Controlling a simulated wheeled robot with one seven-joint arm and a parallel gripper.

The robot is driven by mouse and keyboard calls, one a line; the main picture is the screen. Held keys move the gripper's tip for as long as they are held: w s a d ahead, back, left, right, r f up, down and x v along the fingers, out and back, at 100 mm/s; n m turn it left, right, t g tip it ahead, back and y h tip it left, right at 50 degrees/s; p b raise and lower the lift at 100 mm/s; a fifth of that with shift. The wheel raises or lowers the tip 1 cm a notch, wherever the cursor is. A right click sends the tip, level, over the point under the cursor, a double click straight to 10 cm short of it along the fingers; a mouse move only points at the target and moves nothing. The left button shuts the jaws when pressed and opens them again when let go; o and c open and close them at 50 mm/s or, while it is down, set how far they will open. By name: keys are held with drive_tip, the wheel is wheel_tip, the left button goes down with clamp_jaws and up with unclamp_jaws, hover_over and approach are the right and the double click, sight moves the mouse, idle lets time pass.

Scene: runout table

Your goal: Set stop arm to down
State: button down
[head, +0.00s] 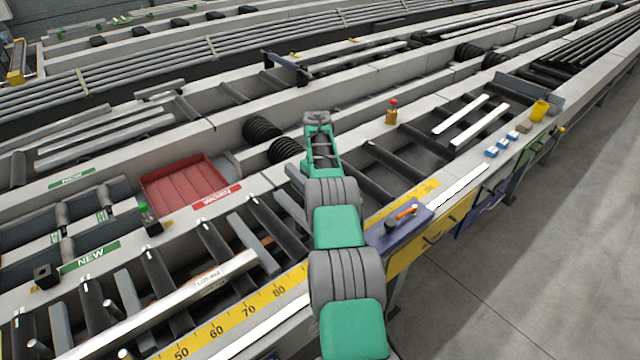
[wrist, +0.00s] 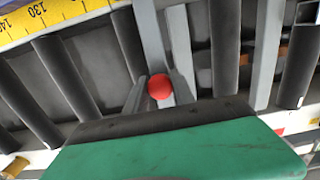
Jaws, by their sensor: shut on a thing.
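A round red knob (wrist: 160,87) shows in the middle of the wrist view, in front of light grey bars. It seems to be the handle of the stop arm; how it joins the bars is not clear. My gripper (wrist: 162,92) is shut on the knob, with a grey finger on each side and its green and black body below. In the head view my green and grey arm reaches over the roller table, and its links hide the gripper and the knob. Whether the stop arm is up or down cannot be told.
Dark rollers (wrist: 68,75) and grey crossbars lie around the knob. A yellow ruler (head: 235,315) runs along the near rail. A long pale bar (head: 165,305) lies on the rollers at left. A red tray (head: 185,183) and a red-topped post (head: 391,112) stand beyond.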

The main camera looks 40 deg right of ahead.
drive_tip(key=shift+f, duration=0.25)
idle(0.4)
drive_tip(key=c, duration=1.1)
unclamp_jaws()
drive_tip(key=shift+r, duration=0.1)
wheel_tip(320, 180, up, 3)
drive_tip(key=shift+r, duration=0.1)
drive_tip(key=shift+s+a+b, duration=0.15)
drive_tip(key=shift+s+b, duration=0.1)
drive_tip(key=shift+b, duration=0.65)
drive_tip(key=shift+s+a+r+b, duration=0.25)
drive_tip(key=shift+s+r+b, duration=0.25)
drive_tip(key=shift+b, duration=0.75)
drive_tip(key=s+a+r+b, duration=0.2)
drive_tip(key=s+r, duration=0.1)
drive_tip(key=s+a+r+b, duration=0.1)
drive_tip(key=s+a+r, duration=0.1)
drive_tip(key=s, duration=0.2)
drive_tip(key=s+a+r+b, duration=0.2)
drive_tip(key=s+r, duration=0.1)
drive_tip(key=shift+s+a+r+b, duration=0.1)
drive_tip(key=shift+s+r+b, duration=0.2)
drive_tip(key=shift+s+r, duration=0.05)
